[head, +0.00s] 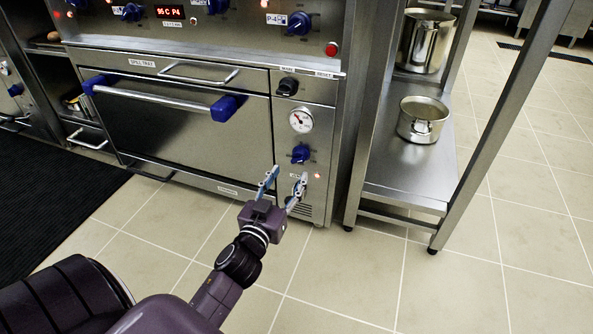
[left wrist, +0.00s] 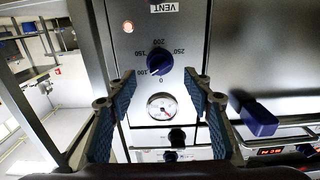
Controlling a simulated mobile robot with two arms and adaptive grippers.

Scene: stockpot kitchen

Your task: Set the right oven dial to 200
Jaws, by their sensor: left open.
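The oven dial is a blue knob (head: 301,154) on the right panel of the oven, below a white round gauge (head: 301,120). In the left wrist view the dial lies beyond and between the fingertips (left wrist: 166,78), apparently untouched. My right gripper is not in view.
A black knob (head: 288,87) sits above the gauge. The oven door handle (head: 165,99) with blue ends juts out left of the panel. A steel shelf (head: 400,172) with pots stands to the right. The tiled floor in front is clear.

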